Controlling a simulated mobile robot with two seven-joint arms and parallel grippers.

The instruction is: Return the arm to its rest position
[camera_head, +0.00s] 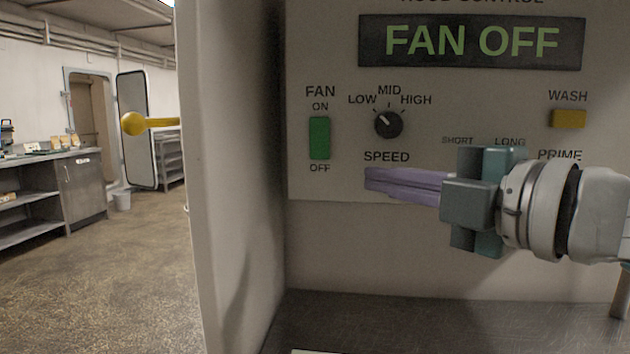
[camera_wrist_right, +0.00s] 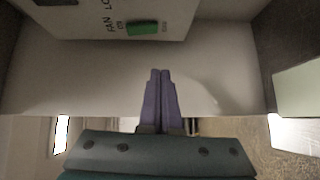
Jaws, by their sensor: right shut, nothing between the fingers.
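My right gripper (camera_head: 368,183) comes in from the right in the head view, in front of the hood control panel (camera_head: 325,180). Its purple fingers are shut with nothing between them and point left, just below the word SPEED. In the right wrist view its fingers (camera_wrist_right: 160,75) lie side by side, pointing at a pale wall below the panel. The green fan switch (camera_head: 319,138) is up and left of the fingertips; it also shows in the right wrist view (camera_wrist_right: 142,28). The speed knob (camera_head: 388,124) is above them. My left gripper is not in view.
The display (camera_head: 472,41) reads FAN OFF. A yellow wash button (camera_head: 568,118) is at the upper right. A dark metal surface (camera_head: 450,325) lies below the panel. Open floor (camera_head: 100,270) lies to the left.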

